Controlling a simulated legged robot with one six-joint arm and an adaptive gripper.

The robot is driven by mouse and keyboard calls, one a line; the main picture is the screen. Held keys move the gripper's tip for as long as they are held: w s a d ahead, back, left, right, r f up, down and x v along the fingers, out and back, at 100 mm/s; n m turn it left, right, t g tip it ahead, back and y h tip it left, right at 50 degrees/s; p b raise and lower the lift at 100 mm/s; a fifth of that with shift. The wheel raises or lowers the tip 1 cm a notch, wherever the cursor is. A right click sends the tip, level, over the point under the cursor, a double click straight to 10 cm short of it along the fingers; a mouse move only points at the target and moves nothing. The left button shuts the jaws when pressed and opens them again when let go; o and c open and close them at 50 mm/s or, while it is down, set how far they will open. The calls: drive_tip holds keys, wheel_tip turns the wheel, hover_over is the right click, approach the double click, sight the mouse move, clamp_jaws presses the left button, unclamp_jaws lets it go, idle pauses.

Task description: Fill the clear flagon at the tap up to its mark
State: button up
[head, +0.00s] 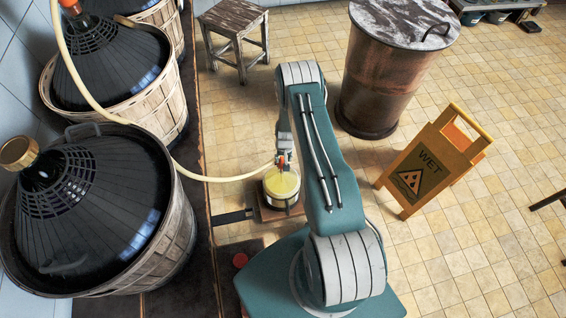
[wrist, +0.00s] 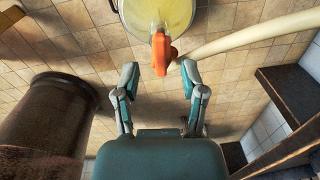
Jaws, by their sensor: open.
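The clear flagon (head: 281,186) stands upright on a small brown platform (head: 268,213) beside the dark ledge. It looks yellow inside; its mark and exact level cannot be made out. It also shows at the top edge of the wrist view (wrist: 150,14), partly cut off. The orange tap (wrist: 161,52) is at the end of a cream hose (wrist: 250,36), over or beside the flagon. My gripper (wrist: 160,78) is open, its fingers apart on either side of the tap's lower end and not visibly touching it. In the head view my gripper (head: 283,153) is small and partly hidden by my arm.
Large dark demijohns in wooden baskets (head: 170,262) line the left side. A rusty drum (head: 375,85) with a marbled lid, a yellow wet-floor sign (head: 428,165) and a wooden stool (head: 235,35) stand on the tiles.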

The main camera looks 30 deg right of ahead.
sight(283, 162)
wheel_tip(283, 162, up, 8)
drive_tip(key=shift+d, duration=0.15)
drive_tip(key=shift+s, duration=0.1)
idle(1.6)
drive_tip(key=f, duration=1.2)
drive_tip(key=shift+s+a, duration=0.1)
drive_tip(key=shift+a, duration=0.25)
clamp_jaws()
